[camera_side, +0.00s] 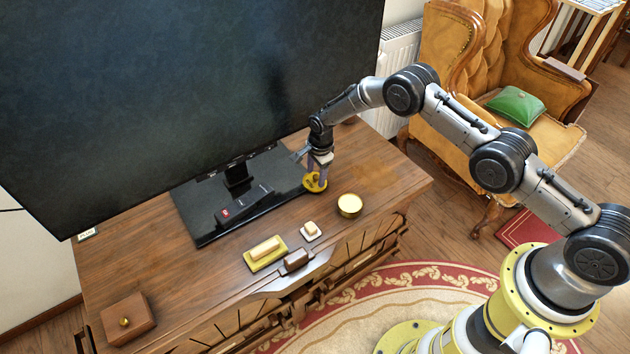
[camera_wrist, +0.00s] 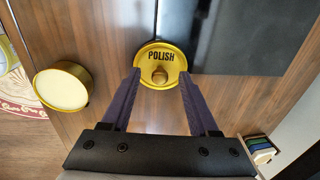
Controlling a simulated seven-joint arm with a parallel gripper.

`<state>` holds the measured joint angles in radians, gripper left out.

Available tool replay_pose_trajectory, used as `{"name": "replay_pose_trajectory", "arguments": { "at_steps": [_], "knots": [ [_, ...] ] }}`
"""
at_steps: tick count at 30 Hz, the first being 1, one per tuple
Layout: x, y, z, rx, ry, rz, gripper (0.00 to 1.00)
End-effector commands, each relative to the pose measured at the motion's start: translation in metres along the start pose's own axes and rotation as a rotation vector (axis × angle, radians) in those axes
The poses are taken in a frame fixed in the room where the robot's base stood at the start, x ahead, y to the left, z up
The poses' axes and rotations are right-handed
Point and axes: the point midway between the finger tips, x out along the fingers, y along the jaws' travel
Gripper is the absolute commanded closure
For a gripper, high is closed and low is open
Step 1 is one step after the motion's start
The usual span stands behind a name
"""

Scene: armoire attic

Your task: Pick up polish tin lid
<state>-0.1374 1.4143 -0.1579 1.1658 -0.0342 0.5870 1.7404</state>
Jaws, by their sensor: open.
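The polish tin lid (camera_wrist: 160,58) is a round yellow disc with the word POLISH and a small knob (camera_wrist: 160,76) in its middle. In the side view the lid (camera_side: 314,183) lies on the wooden cabinet top at the right edge of the black TV base. The open polish tin (camera_side: 350,205), yellow with pale contents, stands apart from it to the right; it also shows in the wrist view (camera_wrist: 62,88). My gripper (camera_wrist: 160,84) is open, its two purple fingers pointing at the lid, one on either side of the knob. Whether the fingers touch the lid I cannot tell.
A large TV (camera_side: 200,80) rises behind on its black base (camera_side: 205,225), with a remote-like dark object (camera_side: 245,206) on it. A yellow tray with a bar (camera_side: 265,252), a small dish (camera_side: 311,231) and a brush-like block (camera_side: 296,261) lie near the front edge. A wooden box (camera_side: 128,318) stands left.

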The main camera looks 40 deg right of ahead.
Motion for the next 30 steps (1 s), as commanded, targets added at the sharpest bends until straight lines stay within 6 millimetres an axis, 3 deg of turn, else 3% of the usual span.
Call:
{"name": "replay_pose_trajectory", "arguments": {
  "at_steps": [10, 20, 30],
  "knots": [
    [0.0074, 0.0000, -0.0001, 0.000, 0.000, 0.000, 0.39],
    [0.0072, 0.0001, -0.0001, 0.000, 0.000, 0.000, 0.99],
    [0.0069, -0.0001, 0.0000, 0.000, 0.000, -0.001, 1.00]
  ]
}}
